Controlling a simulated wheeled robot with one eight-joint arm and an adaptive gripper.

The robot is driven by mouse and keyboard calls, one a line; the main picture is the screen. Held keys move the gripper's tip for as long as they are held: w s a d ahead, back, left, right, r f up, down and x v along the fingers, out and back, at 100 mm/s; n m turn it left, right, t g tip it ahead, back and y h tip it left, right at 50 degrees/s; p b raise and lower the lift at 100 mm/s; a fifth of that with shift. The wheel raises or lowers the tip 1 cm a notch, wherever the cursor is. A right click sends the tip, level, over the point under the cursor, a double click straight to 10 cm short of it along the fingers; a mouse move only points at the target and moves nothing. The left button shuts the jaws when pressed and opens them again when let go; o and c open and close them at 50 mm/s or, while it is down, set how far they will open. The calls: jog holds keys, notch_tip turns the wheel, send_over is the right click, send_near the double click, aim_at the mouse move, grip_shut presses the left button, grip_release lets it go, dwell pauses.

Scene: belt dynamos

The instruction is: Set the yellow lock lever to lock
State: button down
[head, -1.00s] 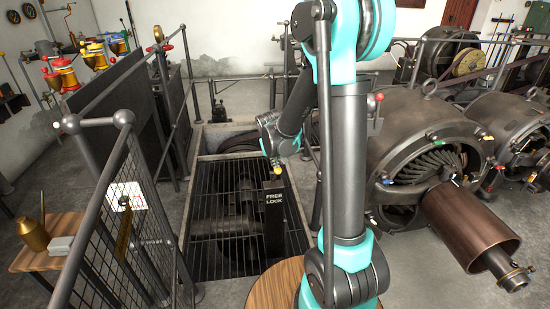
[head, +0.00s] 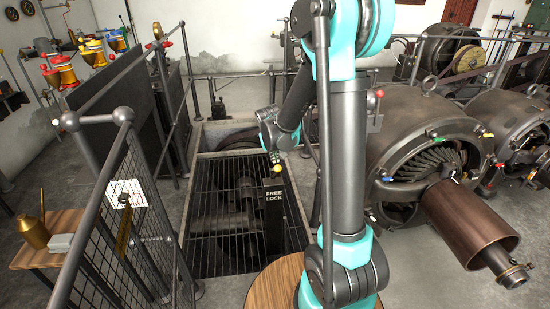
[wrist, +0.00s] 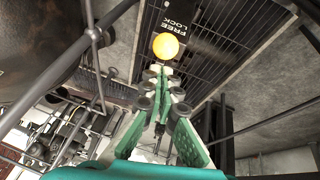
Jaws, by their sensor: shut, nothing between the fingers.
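The yellow lock lever shows as a round yellow knob (head: 276,167) at the top of a dark plate (head: 274,208) marked FREE above LOCK. The plate stands over the grating. In the wrist view the knob (wrist: 165,46) lies just beyond the fingertips, in front of the lettered plate (wrist: 172,24). My gripper (wrist: 162,70) is shut and empty, with its tips close to the knob. I cannot tell whether they touch it. In the head view my gripper (head: 276,154) is small and just above the knob. The lever's shaft is hidden.
A barred grating (head: 225,215) covers a pit with dark machinery below. A mesh railing (head: 115,220) stands at left. A large dynamo (head: 415,150) with a copper-coloured drum stands at right. A wooden bench with an oil can (head: 35,232) is at lower left.

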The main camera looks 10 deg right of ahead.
jog(key=w+r+v, duration=0.1)
jog(key=w+v, duration=0.2)
jog(key=v, duration=1)
jog(key=s+d+f, duration=0.2)
jog(key=s+f, duration=0.2)
jog(key=s, duration=0.4)
jog(key=s+d+f+y, duration=0.1)
jog(key=s+f, duration=0.3)
jog(key=s, duration=0.5)
jog(key=s+d+f+m, duration=0.1)
jog(key=s+d+f, duration=0.2)
jog(key=s, duration=0.5)
jog(key=shift+s+d+f+g+y, duration=0.15)
jog(key=shift+d+f+g+y, duration=0.15)
jog(key=shift+f, duration=0.45)
jog(key=shift+d, duration=0.1)
